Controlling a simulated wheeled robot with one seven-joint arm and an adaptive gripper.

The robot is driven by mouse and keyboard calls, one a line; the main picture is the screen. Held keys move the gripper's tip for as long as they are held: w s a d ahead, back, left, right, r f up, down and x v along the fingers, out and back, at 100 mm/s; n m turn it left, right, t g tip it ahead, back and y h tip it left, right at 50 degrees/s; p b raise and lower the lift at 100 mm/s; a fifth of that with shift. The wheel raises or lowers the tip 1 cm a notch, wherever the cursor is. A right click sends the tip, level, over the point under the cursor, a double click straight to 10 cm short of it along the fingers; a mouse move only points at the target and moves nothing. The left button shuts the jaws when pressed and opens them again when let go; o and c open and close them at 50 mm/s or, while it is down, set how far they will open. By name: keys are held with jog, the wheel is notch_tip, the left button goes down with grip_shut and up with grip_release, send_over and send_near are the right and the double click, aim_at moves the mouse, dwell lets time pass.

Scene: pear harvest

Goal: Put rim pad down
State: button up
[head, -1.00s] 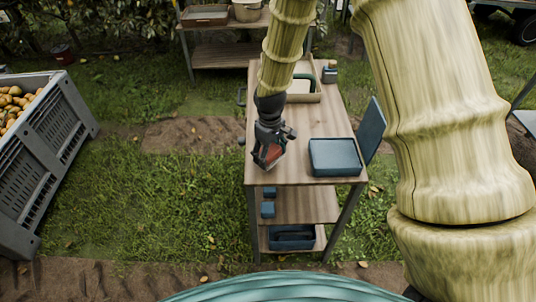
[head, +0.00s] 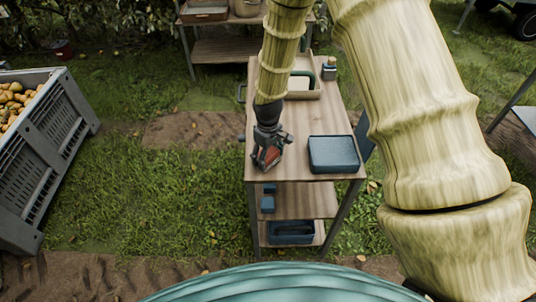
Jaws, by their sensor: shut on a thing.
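My gripper (head: 267,160) points down over the near left part of the wooden table (head: 300,120). It is shut on a small reddish thing, likely the rim pad (head: 269,154), which shows between its fingers. The pad is close to the tabletop near the table's left edge; I cannot tell whether it touches the wood. The fingers hide part of it.
A dark blue-grey tray (head: 333,153) lies to the right of my gripper. A wooden tray (head: 305,88) and a small container (head: 329,71) stand farther back. Blue boxes (head: 290,232) sit on lower shelves. A grey crate of pears (head: 45,150) stands at left on grass.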

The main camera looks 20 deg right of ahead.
aim_at(268, 153)
jog(key=shift+f, duration=0.15)
jog(key=o, duration=1.3)
jog(key=shift+r+b, duration=1.9)
jog(key=shift+r, duration=4.3)
